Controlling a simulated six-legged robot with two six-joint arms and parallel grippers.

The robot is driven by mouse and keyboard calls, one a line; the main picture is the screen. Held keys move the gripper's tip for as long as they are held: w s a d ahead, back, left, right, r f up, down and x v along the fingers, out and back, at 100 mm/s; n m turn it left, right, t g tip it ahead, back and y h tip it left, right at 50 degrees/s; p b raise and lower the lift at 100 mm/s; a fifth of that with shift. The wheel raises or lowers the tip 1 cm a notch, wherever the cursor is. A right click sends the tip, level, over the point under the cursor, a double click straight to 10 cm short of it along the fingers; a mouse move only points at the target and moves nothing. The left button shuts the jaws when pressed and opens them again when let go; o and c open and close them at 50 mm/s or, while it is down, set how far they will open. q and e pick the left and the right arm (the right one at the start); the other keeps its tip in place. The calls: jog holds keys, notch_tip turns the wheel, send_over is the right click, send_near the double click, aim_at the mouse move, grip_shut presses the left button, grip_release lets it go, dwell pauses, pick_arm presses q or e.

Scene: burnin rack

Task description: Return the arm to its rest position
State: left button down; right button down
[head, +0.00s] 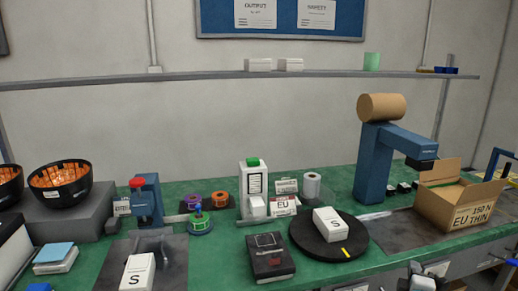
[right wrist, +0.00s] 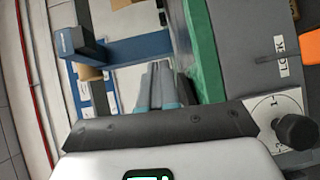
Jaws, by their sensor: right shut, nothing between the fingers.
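My right gripper (head: 416,270) shows low at the right of the head view, at the front edge of the green bench (head: 345,272). It is shut and empty, and apart from the goods on the bench top. The right wrist view looks sideways past a dark bar and a pale housing at its bottom edge. It shows a strip of green bench edge (right wrist: 203,50) and a grey panel marked LOCK (right wrist: 245,45). My left gripper is not seen in the head view.
A white box marked S (head: 329,224) sits on the black turntable (head: 305,245); another S box (head: 137,272) is on the left mat. An open carton (head: 450,205) and a blue stand (head: 374,165) are at right. A black device (head: 270,258) lies left of the turntable.

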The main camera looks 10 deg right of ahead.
jog(key=s+a+f+g+y+p, duration=0.25)
jog(key=a+f, duration=0.25)
jog(key=a, duration=0.3)
jog(key=s+a+f+g+y+p, duration=0.1)
jog(key=a+f+y+p, duration=0.1)
jog(key=a+f+y, duration=0.45)
jog(key=s+a+f+g+p, duration=0.2)
jog(key=a+f, duration=0.2)
jog(key=a, duration=0.5)
jog(key=s+a+f+m+g+y, duration=0.1)
jog(key=s+a+f+m+g, duration=0.1)
jog(key=s+a+m, duration=0.2)
jog(key=s+a+f+m+g+y, duration=0.1)
jog(key=s+a+f+m+g, duration=0.1)
jog(key=s, duration=0.8)
jog(key=s+a+f+m+g+y+p, duration=0.1)
jog(key=s+a+f+m+g+y, duration=0.1)
jog(key=s+a+m+g, duration=0.2)
jog(key=s+a+m, duration=0.2)
jog(key=s+m, duration=0.1)
jog(key=shift+f, duration=0.15)
jog(key=shift+s+d+m, duration=0.1)
jog(key=shift+d+m, duration=0.1)
jog(key=shift+m, duration=0.1)
